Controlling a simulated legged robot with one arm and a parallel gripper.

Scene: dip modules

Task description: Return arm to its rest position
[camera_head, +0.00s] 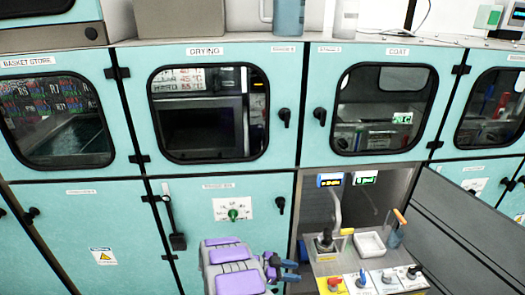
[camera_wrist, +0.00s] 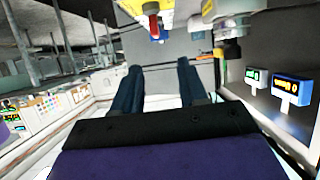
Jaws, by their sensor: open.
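My gripper (camera_head: 291,271) shows at the bottom middle of the head view, at the end of my purple and grey arm. Its fingers point right, in front of the teal cabinet and beside the small work station. In the wrist view my gripper (camera_wrist: 158,80) has two dark fingers set apart with nothing between them. The arm is folded low and close to the camera. I cannot tell whether the gripper touches the station.
The work station (camera_head: 345,262) holds a white tray (camera_head: 370,244), an orange-handled tool (camera_head: 399,217) and several knobs. Teal cabinets with closed windowed doors (camera_head: 208,110) fill the back. A dark grey panel (camera_head: 465,235) slopes at the right. Two small displays (camera_wrist: 292,90) show in the wrist view.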

